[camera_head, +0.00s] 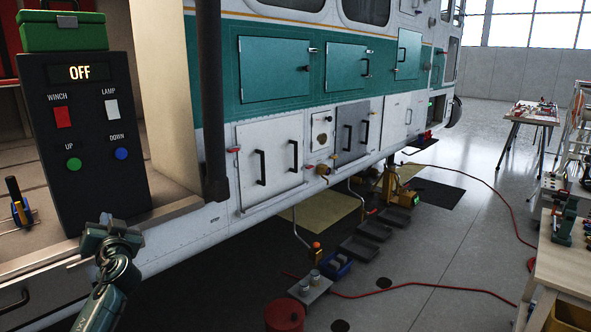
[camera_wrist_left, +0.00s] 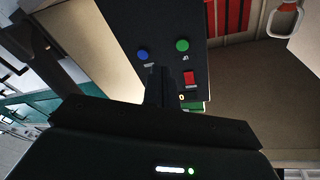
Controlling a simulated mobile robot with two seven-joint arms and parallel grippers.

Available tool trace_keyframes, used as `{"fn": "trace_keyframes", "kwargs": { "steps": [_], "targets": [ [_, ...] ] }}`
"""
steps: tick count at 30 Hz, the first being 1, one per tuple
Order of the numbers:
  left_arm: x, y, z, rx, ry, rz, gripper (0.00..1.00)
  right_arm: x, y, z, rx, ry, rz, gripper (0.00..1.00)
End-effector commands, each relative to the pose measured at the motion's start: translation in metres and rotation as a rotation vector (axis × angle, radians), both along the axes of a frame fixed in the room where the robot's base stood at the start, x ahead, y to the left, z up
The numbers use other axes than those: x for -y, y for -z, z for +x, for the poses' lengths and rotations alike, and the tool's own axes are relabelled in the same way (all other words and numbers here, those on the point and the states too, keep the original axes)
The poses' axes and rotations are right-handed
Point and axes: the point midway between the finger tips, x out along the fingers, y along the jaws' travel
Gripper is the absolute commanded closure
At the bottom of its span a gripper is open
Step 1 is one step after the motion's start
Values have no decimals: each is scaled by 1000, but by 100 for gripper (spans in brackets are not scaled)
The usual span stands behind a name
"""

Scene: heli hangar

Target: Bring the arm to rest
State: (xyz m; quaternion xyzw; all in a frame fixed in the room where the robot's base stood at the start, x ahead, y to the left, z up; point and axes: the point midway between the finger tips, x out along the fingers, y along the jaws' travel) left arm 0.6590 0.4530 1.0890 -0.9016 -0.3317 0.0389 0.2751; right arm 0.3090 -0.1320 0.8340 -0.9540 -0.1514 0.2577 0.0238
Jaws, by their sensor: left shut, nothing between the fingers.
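My left gripper (camera_head: 112,232) is at the lower left of the head view, just below the black control box (camera_head: 88,195). It is shut and empty. In the left wrist view its closed fingers (camera_wrist_left: 160,82) point at the face of the box, and a gap to the panel cannot be judged. The box has a lit display (camera_head: 80,73) reading OFF, a red WINCH switch (camera_head: 63,117), a white LAMP switch (camera_head: 111,109), a green UP button (camera_head: 74,164) and a blue DOWN button (camera_head: 121,153). The fingers hide part of the panel in the wrist view. My right gripper is not in view.
A dark post (camera_head: 211,100) stands right of the open doorway. The helicopter's side (camera_head: 275,75) runs to the right. Trays, a red bucket (camera_head: 285,315) and a hose lie on the floor; a workbench (camera_head: 565,255) stands right.

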Motion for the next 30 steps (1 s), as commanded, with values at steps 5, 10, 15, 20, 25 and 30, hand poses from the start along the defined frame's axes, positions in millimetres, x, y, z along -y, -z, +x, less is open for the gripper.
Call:
{"fn": "trace_keyframes", "kwargs": {
  "steps": [5, 10, 15, 20, 25, 30],
  "targets": [
    [35, 29, 23, -101, 225, -128, 100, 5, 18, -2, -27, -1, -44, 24],
    [67, 37, 35, -116, 402, -204, 100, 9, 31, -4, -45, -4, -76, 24],
    [92, 34, 40, -88, 537, -259, 100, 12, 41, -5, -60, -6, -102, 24],
    [123, 84, 15, -145, 596, -291, 100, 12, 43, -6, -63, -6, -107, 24],
    [159, 147, -30, -229, 642, -333, 100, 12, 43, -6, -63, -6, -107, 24],
    [206, 217, -105, -337, 699, -409, 100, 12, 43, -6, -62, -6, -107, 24]
  ]
}}
